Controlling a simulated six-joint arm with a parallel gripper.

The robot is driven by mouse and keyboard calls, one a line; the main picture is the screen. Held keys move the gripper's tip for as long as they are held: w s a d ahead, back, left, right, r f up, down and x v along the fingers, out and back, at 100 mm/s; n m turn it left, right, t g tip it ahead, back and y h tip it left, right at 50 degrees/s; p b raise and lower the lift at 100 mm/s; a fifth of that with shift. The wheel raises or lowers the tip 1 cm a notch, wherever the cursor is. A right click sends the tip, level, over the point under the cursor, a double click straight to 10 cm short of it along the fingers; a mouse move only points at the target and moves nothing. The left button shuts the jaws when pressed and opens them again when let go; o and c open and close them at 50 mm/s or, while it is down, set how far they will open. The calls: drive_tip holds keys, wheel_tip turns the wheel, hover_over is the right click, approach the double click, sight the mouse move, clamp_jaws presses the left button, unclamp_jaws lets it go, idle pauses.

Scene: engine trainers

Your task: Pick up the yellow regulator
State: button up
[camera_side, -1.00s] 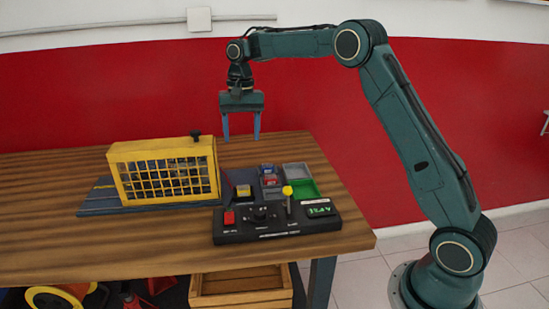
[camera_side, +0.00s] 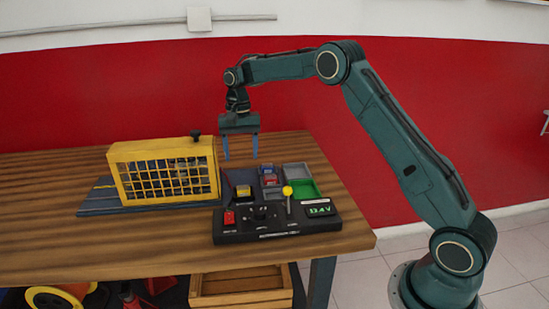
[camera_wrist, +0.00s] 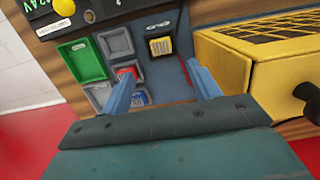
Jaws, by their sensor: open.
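The yellow regulator (camera_side: 243,191) is a small yellow block with a dark base, sitting on the bench behind the black control panel and right of the yellow cage. In the wrist view the yellow regulator (camera_wrist: 160,46) lies just beyond the fingertips, about midway between them. My gripper (camera_side: 241,156) is open and empty, with its blue fingers pointing down above the regulator. In the wrist view my gripper (camera_wrist: 158,75) has nothing between its fingers but the dark surface below.
A yellow mesh cage (camera_side: 165,172) with a black knob stands close on the left. Small trays, one a green tray (camera_side: 306,188), lie to the right. The black control panel (camera_side: 275,228) in front has an upright yellow-topped lever (camera_side: 288,197). Bare wood (camera_side: 120,245) shows at front left.

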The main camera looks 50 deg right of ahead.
hover_over(243, 187)
drive_tip(key=shift+w+d+f, duration=0.1)
drive_tip(key=shift+d+f, duration=0.1)
drive_tip(key=shift+f, duration=1.15)
drive_tip(key=shift+w+d+f, duration=0.1)
drive_tip(key=shift+d+f, duration=0.05)
drive_tip(key=shift+f, duration=1.2)
drive_tip(key=shift+s+a+f, duration=0.1)
drive_tip(key=shift+f, duration=1.2)
drive_tip(key=shift+a+f, duration=0.1)
drive_tip(key=shift+f, duration=1.2)
drive_tip(key=c, duration=1.2)
drive_tip(key=shift+o, duration=0.2)
drive_tip(key=shift+r, duration=0.1)
wheel_tip(243, 187, up, 10)
drive_tip(key=shift+r, duration=0.25)
